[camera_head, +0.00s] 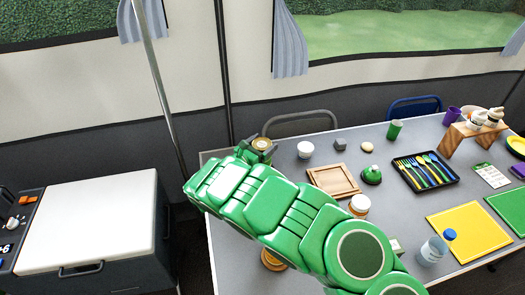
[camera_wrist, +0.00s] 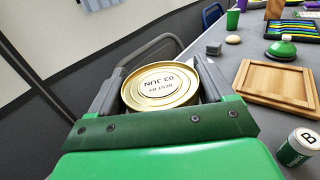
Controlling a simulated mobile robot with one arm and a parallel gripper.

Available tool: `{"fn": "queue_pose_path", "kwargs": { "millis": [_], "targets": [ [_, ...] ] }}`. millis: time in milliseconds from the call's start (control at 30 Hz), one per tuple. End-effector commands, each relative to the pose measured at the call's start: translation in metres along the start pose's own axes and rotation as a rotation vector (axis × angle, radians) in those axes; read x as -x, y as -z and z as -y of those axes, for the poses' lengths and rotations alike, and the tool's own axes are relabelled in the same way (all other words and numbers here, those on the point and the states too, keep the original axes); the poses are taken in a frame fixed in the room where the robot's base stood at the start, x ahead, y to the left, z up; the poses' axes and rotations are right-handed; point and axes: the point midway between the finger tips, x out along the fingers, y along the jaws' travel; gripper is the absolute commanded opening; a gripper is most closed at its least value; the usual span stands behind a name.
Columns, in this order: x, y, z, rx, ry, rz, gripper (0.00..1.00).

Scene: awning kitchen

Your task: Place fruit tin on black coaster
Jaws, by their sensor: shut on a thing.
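In the wrist view my gripper (camera_wrist: 160,82) is shut on a round tin (camera_wrist: 163,86) with a gold lid and printed date text, one finger at each side. In the head view the tin's gold top (camera_head: 262,143) shows at the end of my arm. The tin's side label and its underside are hidden, so I cannot tell whether it touches the table. I cannot make out a black coaster in either view; my arm covers part of the table.
A white-lidded cool box (camera_head: 88,222) stands left. Chairs line the back edge.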

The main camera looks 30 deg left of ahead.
Motion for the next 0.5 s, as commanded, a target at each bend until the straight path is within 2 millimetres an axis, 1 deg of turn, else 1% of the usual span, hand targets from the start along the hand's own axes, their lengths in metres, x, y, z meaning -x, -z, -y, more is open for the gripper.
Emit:
{"fn": "queue_pose_path", "kwargs": {
  "millis": [267,500],
  "targets": [
    [-0.003,0.004,-0.004,-0.003,0.001,0.001,0.3],
    [-0.003,0.028,-0.004,0.0,0.0,0.002,0.3]
  ]
}}
